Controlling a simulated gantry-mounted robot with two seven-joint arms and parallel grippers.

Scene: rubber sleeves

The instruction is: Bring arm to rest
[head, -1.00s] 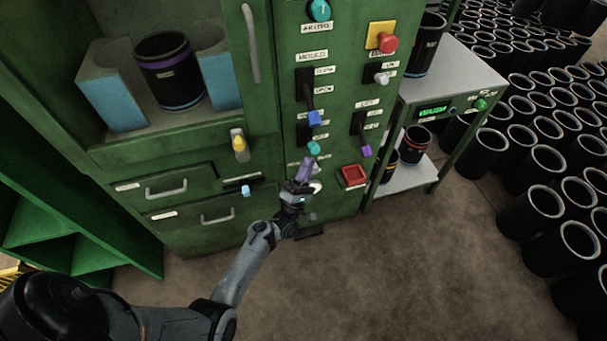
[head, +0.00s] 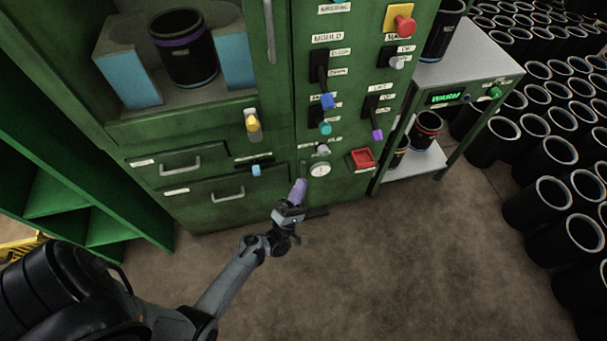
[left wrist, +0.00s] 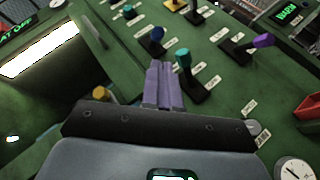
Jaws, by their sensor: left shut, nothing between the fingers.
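My left arm comes in from the lower left of the head view. My left gripper (head: 300,186) has purple fingers, shut with nothing between them. It is in front of the lower part of the green machine (head: 225,143), left of and below the round gauge (head: 320,169). In the left wrist view the fingers (left wrist: 163,82) point toward the panel levers, with the teal-knobbed lever (left wrist: 183,58) beyond them and to the right. My right gripper is not in view.
The panel carries several levers and a red tray-like part (head: 362,158). A black sleeve (head: 183,48) stands in the machine's opening between blue blocks. A grey bench (head: 462,62) stands right, with many black sleeves beyond. The floor (head: 400,260) in front is clear.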

